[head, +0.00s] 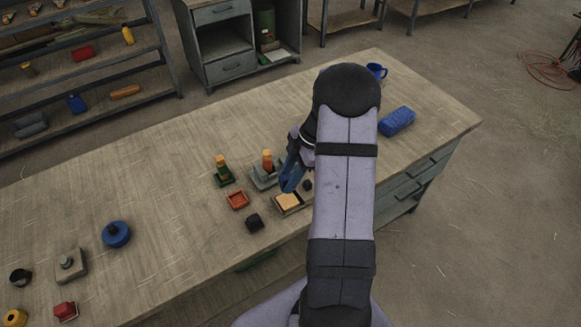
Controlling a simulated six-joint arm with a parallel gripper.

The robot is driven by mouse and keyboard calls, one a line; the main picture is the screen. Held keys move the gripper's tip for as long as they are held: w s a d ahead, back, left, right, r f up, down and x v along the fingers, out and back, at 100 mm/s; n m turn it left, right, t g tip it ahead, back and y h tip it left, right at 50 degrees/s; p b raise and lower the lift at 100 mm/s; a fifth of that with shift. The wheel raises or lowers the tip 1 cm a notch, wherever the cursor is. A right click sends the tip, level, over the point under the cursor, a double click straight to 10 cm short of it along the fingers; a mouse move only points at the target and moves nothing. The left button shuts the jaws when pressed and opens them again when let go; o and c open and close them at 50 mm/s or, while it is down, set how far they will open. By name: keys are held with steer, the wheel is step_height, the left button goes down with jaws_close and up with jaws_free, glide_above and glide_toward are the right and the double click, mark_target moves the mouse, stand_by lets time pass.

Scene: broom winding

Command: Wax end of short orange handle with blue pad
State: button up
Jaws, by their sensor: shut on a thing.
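The short orange handle (267,156) stands upright in a grey metal holder (262,180) near the middle of the bench. My gripper (296,160) is just right of it, pointing down, mostly hidden behind my own arm. It appears shut on a blue piece (289,178), which I take for the blue pad. The blue piece hangs tilted beside the handle, over the back edge of a dark tray with a tan block (288,201). I cannot tell whether it touches the tray or the holder.
A green-based holder with an orange-yellow piece (221,165), a red tray (238,200), a black block (254,222) and a small dark block (307,185) stand close by. A blue roll (396,121) and blue mug (376,71) are at right.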

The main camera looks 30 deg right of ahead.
mark_target(285, 202)
steer(key=shift+n+g, duration=0.6)
steer(key=shift+n, duration=0.8)
steer(key=shift+f+b, duration=1.75)
steer(key=shift+f, duration=1.25)
steer(key=shift+s+a+f+b, duration=0.1)
steer(key=shift+s+f+b, duration=0.05)
steer(key=shift+f+b, duration=0.5)
steer(key=shift+r, duration=0.15)
steer(key=shift+r+p, duration=1.95)
steer(key=shift+r, duration=1.55)
